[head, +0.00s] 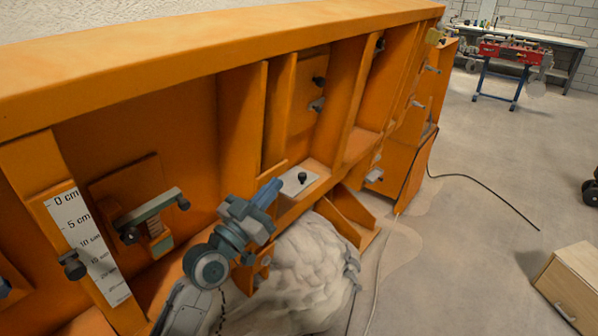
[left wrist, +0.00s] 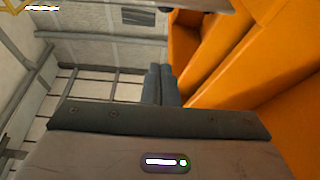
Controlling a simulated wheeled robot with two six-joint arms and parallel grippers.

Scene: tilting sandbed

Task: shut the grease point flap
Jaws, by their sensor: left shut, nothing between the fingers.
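A small pale metal plate with a black knob (head: 299,182) lies on the lower ledge of the orange sandbed frame (head: 240,120). It looks like the grease point flap, but I cannot be sure, nor tell whether it is open. My left gripper (head: 271,190) is shut and empty, just left of the plate in the head view. I cannot tell whether it touches the plate. In the left wrist view its two dark fingers (left wrist: 160,84) are together beside orange panels, and no flap shows there. My right gripper is in neither view.
A scale marked in cm (head: 88,245) and a grey-green lever (head: 150,207) are on the frame at left. A pale lumpy mass (head: 305,275) lies below my left arm. A black cable (head: 490,190) crosses the floor. A wooden box (head: 572,285) stands at lower right.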

